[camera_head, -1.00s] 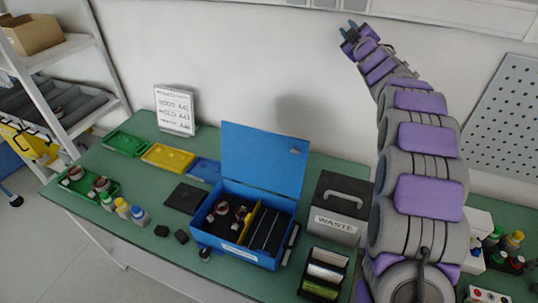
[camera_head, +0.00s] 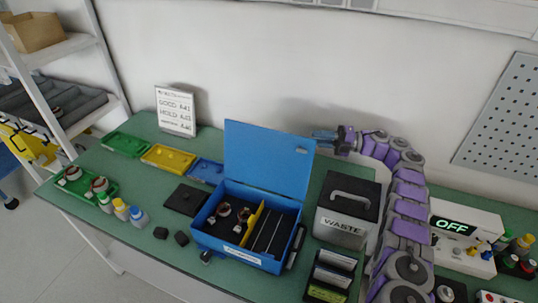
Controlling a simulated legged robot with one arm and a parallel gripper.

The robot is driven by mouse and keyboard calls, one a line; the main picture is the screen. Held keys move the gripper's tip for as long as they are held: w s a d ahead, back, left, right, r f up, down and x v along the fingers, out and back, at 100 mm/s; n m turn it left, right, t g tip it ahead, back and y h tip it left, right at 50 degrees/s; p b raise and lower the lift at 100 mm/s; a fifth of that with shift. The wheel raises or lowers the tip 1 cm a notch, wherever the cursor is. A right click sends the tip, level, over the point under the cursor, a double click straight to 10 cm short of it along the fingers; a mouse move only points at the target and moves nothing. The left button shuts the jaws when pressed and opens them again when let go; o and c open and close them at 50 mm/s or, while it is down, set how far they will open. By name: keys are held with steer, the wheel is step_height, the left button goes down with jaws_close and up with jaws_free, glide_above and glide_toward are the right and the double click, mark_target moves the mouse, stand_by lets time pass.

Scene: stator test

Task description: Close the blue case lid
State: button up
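The blue case (camera_head: 238,254) stands open on the green table. Its blue lid (camera_head: 266,160) is raised roughly upright at the back of the case. Inside the case are round copper-coloured parts at the left, a yellow divider and dark slots at the right. My gripper (camera_head: 318,136) is at the upper right edge of the lid, pointing left. Its fingertips look close to or overlapping the lid's corner; I cannot tell whether they touch it. The fingers are small and I cannot tell whether they are open.
A grey waste box (camera_head: 342,226) with a handle stands right of the case, below my arm. A dark holder (camera_head: 330,277) is in front of it. A white device reading OFF (camera_head: 463,232) is at the right.

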mark_target(271, 152)
steer(key=shift+n+g, duration=0.5)
steer(key=shift+g, duration=0.3)
steer(key=s+f+p, duration=0.1)
steer(key=p, duration=0.3)
steer(key=s+a+f+p, duration=0.1)
steer(key=f+p, duration=0.1)
steer(key=p, duration=0.2)
steer(key=shift+s+a+f, duration=0.1)
steer(key=shift+s+a, duration=0.1)
steer(key=shift+s, duration=0.05)
steer(key=shift+s+a+p, duration=0.1)
steer(key=shift+p, duration=0.8)
steer(key=a+b, duration=0.1)
steer(key=a, duration=1.4)
steer(key=shift+f, duration=0.1)
steer(key=shift+d, duration=0.1)
steer(key=shift+s, duration=0.1)
jaws_close()
